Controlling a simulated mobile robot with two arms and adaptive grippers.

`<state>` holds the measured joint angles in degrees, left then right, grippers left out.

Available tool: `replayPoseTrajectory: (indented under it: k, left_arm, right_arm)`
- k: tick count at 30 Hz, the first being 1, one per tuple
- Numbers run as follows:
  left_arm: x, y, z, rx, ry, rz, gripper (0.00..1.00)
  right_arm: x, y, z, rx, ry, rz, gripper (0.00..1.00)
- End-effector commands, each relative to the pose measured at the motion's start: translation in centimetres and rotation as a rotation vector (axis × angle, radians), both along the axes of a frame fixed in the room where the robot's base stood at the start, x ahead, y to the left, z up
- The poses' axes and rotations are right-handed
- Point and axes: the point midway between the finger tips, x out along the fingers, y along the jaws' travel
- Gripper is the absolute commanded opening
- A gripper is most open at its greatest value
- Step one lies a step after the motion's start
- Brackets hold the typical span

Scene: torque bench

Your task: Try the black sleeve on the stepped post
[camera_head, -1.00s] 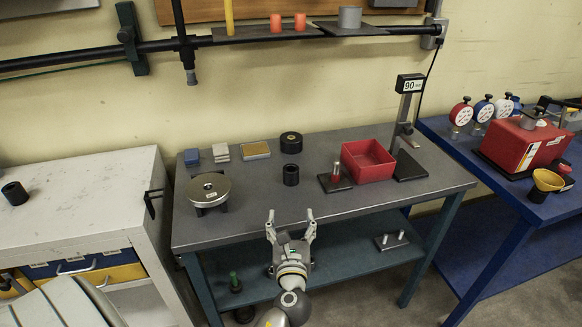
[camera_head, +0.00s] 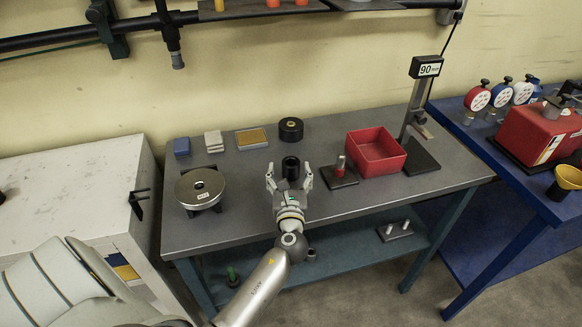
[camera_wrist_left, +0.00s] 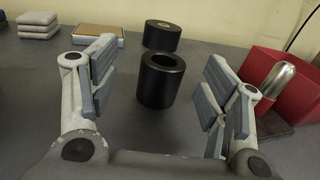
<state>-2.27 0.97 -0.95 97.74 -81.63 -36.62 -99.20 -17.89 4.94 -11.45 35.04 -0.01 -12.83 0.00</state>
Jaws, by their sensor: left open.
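The black sleeve (camera_head: 291,167) stands upright on the grey bench, its open bore facing up. It also shows in the left wrist view (camera_wrist_left: 161,82), in line with the gap between the fingers. My left gripper (camera_head: 289,179) is open and empty, right at the sleeve's near side, with a finger to each side and visible gaps. The post (camera_head: 341,163), silver-topped with a red lower part, stands on a dark base plate just right of the gripper. Its silver top shows in the left wrist view (camera_wrist_left: 278,79); steps are hard to make out. My right gripper is not in view.
A wider black ring (camera_head: 291,129) sits behind the sleeve. A red bin (camera_head: 376,151) and a stand marked 90 (camera_head: 421,155) are to the right. A round metal plate (camera_head: 200,187) is at left. The bench's front middle is clear.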

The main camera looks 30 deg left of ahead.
Motion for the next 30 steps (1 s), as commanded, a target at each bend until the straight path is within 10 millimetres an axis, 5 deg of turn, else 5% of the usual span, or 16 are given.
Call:
replayPoseTrajectory:
  k: [12, 21, 30]
  left_arm:
    - [4.2, 2.2, -0.5, 0.001, 0.000, 0.001, 0.71]
    - [4.5, 2.4, -0.6, 0.001, -0.001, 0.001, 0.71]
    - [4.5, 2.4, -0.6, 0.001, -0.001, 0.000, 0.32]
  right_arm:
    - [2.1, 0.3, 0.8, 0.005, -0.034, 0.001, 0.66]
    - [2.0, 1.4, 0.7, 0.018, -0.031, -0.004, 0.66]
    - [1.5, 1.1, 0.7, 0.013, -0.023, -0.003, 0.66]
